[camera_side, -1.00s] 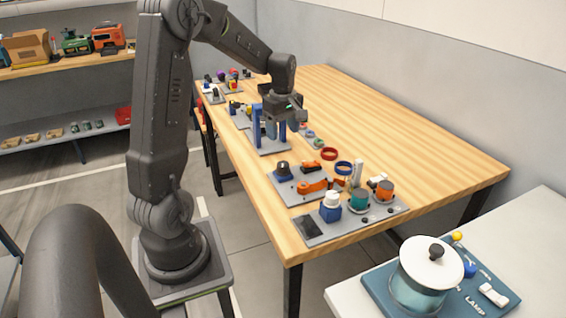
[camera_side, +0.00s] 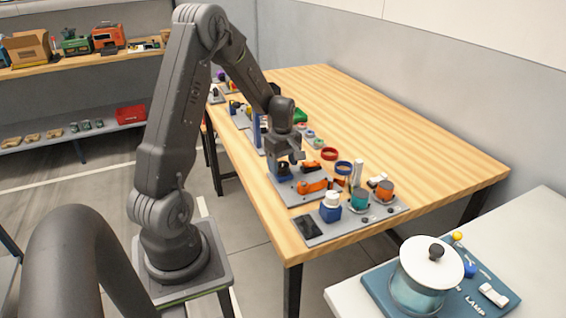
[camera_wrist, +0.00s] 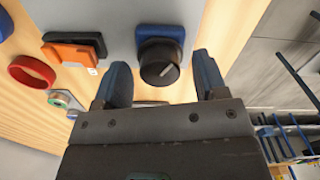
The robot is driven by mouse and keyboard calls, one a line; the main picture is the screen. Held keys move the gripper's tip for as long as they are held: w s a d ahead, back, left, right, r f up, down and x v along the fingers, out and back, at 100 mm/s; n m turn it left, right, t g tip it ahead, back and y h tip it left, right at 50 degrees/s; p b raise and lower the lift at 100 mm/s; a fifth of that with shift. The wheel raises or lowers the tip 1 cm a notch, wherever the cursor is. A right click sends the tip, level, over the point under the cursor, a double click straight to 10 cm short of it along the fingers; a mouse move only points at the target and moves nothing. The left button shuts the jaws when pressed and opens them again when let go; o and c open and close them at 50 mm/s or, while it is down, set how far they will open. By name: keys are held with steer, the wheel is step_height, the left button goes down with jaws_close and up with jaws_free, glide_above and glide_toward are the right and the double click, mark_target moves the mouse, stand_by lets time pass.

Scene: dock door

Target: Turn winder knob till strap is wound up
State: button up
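The black winder knob (camera_wrist: 159,62) stands on a blue base on a grey board, with a light mark on its top. In the wrist view my gripper (camera_wrist: 164,80) is open, its two blue-padded fingers apart, with the knob ahead of and between them. In the side view my gripper (camera_side: 287,155) is over the knob's end of the board (camera_side: 291,190) and partly hides the knob (camera_side: 283,168). No contact with the knob shows. An orange strap-like part (camera_side: 313,187) lies on the same board. I cannot tell how much strap is wound.
A black and orange part (camera_wrist: 72,50) sits beside the knob. A grey board (camera_side: 325,230) with a white-topped blue block (camera_side: 331,207) stands nearer the camera. The table's right side is clear.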

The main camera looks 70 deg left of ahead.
steer(key=c, duration=0.9)
steer(key=shift+m, duration=0.3)
steer(key=m, duration=0.9)
steer(key=shift+m, duration=0.4)
steer(key=m, duration=0.3)
steer(key=shift+m, duration=0.3)
steer(key=m, duration=0.3)
steer(key=shift+m, duration=0.3)
steer(key=m, duration=0.6)
steer(key=shift+m, duration=0.4)
